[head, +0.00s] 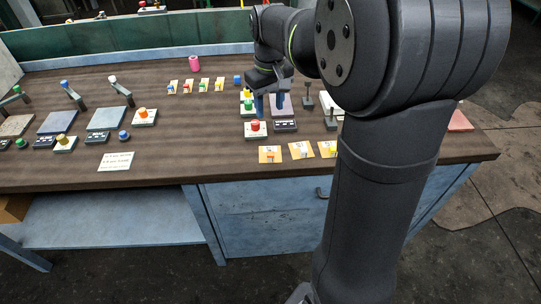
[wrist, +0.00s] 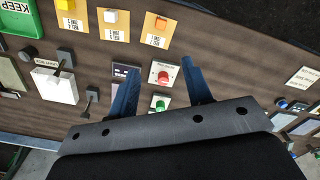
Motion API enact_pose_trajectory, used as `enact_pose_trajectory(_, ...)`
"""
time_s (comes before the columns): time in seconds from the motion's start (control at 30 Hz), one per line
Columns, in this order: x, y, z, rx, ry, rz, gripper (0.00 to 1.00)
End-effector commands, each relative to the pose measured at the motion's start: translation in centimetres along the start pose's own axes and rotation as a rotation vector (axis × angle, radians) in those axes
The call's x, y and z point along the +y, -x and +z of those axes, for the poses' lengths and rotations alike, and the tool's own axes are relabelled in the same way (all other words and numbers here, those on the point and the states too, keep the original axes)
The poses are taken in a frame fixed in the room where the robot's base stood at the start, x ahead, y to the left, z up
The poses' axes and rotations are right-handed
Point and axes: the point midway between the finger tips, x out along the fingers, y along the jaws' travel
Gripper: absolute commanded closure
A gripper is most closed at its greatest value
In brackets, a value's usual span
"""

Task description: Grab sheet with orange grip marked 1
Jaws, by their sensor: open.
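Three yellow-orange cards with block grips lie along the front edge of the bench. In the wrist view, the card with the orange grip (wrist: 158,30) is the rightmost of the three, beside one with a white grip (wrist: 112,22) and one with a yellow grip (wrist: 66,16). In the head view the orange-grip card (head: 269,154) is the leftmost. Its printing is too small to read surely. My gripper (wrist: 160,66) is open and empty, with its blue fingers pointing down over the button boxes. In the head view my gripper (head: 270,105) is behind the cards.
A red button box (head: 255,129) and a green button (wrist: 160,104) stand close to my fingers. Small levers (head: 308,97) stand to the right. Several small coloured-grip cards (head: 204,85) lie farther back. A paper note (head: 115,161) lies at left front, with bare wood around it.

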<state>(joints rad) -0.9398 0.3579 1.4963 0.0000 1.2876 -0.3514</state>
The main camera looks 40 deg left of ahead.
Motion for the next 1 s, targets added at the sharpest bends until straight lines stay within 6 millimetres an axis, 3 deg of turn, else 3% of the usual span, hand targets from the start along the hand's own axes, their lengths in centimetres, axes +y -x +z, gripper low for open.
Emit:
enact_pose_trajectory(0.2, -0.1, 0.1, 0.1, 0.0, -0.373, 0.0, 0.55)
enact_pose_trajectory(0.47, -0.2, -0.3, 0.1, -0.001, -0.55, 0.0, 0.55)
enact_pose_trajectory(1.0, -0.2, -10.7, 0.2, -0.004, -0.552, 0.0, 0.55)
